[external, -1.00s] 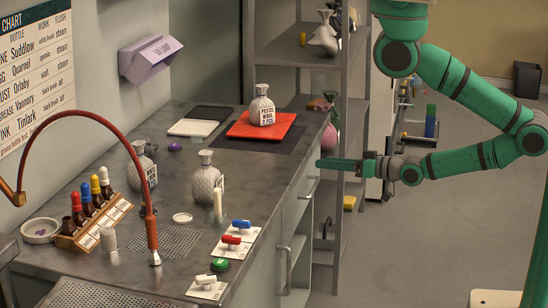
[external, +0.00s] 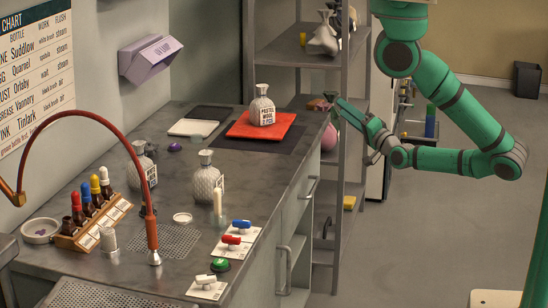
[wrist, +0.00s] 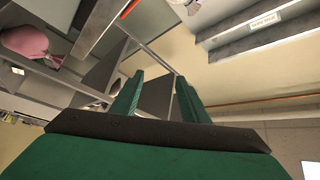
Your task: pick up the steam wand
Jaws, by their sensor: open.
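The steam wand (external: 152,232) looks to be the red-brown hose that arches over the left of the counter, its straight lower end upright with a metal tip on or just above the counter top. My gripper (external: 336,103) is beyond the counter's right edge, near the rack, tilted up and to the left, well apart from the wand. In the wrist view my gripper (wrist: 161,80) shows two green fingers spread apart with nothing between them. The wand is not recognisable in the wrist view.
The counter holds a rack of dropper bottles (external: 92,228), several grey ribbed bottles (external: 205,180), a red tray (external: 245,130) with a labelled bottle on it, and red, blue and white-handled items near the front edge. A metal shelf rack (external: 347,150) stands beside my gripper.

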